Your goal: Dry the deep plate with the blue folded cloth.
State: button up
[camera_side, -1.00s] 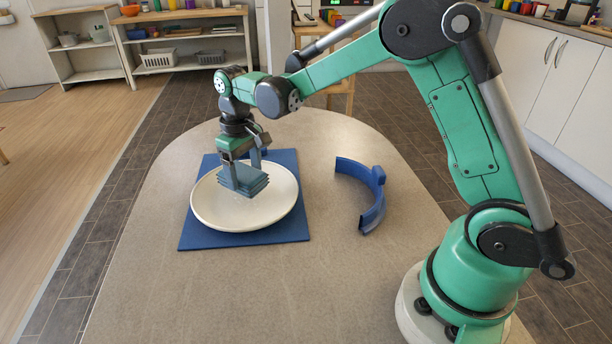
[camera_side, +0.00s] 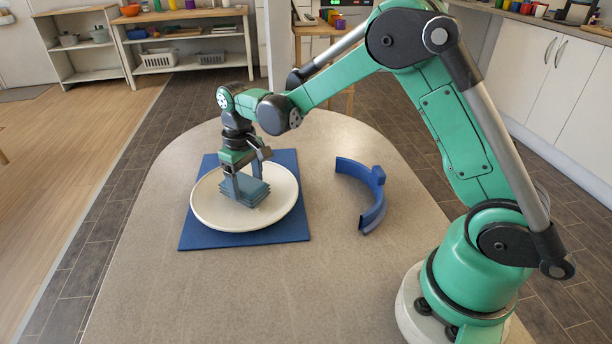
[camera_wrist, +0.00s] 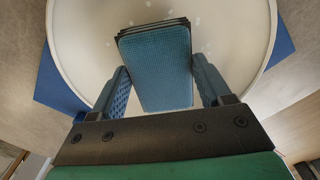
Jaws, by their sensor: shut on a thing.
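The deep plate (camera_side: 278,205) is white and round, lying on a blue mat (camera_side: 290,233) on the table. The blue folded cloth (camera_side: 250,190) is a small layered stack. My gripper (camera_side: 247,182) is shut on it and holds it low inside the plate; I cannot tell for sure whether it touches the surface. In the wrist view the cloth (camera_wrist: 158,62) sits between my gripper's two fingers (camera_wrist: 165,88). Small pale spots show on the plate (camera_wrist: 100,35) in the wrist view. The cloth hides part of the plate's middle.
A curved blue piece (camera_side: 372,195) stands on the table right of the mat. The table (camera_side: 200,290) is otherwise clear. Shelves (camera_side: 185,45) and white cabinets (camera_side: 560,80) stand in the background, away from the table.

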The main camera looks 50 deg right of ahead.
jog(key=shift+f, duration=0.35)
jog(key=shift+w+d, duration=0.1)
jog(key=shift+d, duration=1.9)
jog(key=shift+s+a+r, duration=0.1)
jog(key=shift+a, duration=1.9)
jog(key=shift+s+a, duration=0.1)
jog(key=shift+a, duration=1.9)
jog(key=shift+d, duration=0.1)
